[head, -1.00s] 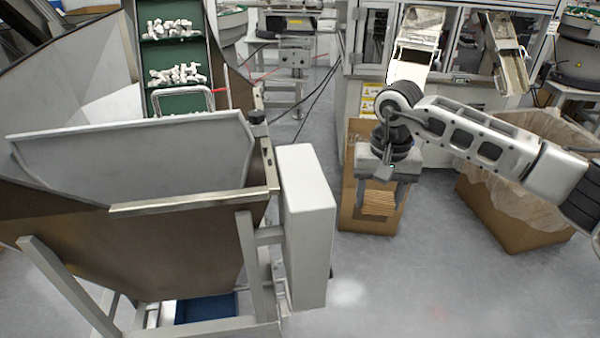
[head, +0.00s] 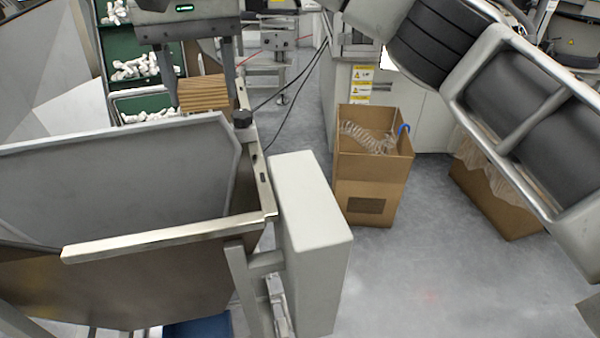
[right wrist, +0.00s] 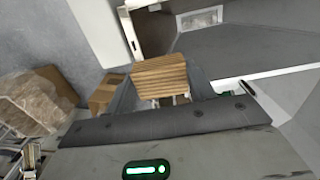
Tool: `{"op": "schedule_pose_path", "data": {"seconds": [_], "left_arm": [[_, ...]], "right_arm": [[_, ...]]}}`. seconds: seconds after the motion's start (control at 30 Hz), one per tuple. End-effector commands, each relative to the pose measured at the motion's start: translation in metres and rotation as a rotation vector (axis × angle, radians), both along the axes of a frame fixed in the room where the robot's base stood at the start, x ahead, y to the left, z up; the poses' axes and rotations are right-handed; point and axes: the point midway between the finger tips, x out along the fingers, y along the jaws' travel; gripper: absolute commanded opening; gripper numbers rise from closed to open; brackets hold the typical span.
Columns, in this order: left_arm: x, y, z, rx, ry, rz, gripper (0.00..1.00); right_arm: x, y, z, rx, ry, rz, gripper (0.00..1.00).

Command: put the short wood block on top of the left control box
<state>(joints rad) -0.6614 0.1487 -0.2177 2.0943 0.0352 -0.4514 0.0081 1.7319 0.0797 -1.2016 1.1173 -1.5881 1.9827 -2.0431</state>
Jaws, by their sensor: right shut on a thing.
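The short wood block (head: 205,93), light brown with ridged sides, is between the fingers of my right gripper (head: 200,98), which is shut on it. It also shows in the right wrist view (right wrist: 160,77). In the head view the gripper points down and holds the block behind the upper edge of the hopper, left of and beyond the left control box. The left control box (head: 318,240) is a pale grey upright box beside the hopper frame. Its top (head: 303,180) is bare, and the block is apart from it. My left gripper is not in view.
The grey metal hopper (head: 110,180), with a raised rim and black knob (head: 242,118), stands left of the control box.

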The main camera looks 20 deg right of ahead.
Motion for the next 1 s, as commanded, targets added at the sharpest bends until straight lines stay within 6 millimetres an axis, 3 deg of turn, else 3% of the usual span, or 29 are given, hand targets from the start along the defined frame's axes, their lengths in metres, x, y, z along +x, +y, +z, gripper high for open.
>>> {"op": "schedule_pose_path", "data": {"seconds": [0.37, 0.5, 0.87, 1.0], "left_arm": [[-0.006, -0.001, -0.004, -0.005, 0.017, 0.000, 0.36], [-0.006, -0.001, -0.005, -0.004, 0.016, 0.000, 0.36], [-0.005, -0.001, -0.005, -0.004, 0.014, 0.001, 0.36], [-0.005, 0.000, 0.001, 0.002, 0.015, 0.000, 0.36]], "right_arm": [[-0.041, -0.076, -0.038, -0.001, 0.002, -0.005, 0.32], [-0.052, -0.094, -0.067, 0.000, 0.005, -0.004, 0.32], [-0.066, -0.118, -0.100, -0.001, 0.002, -0.005, 0.32], [-0.065, -0.117, -0.118, -0.001, 0.003, -0.004, 0.32]]}}
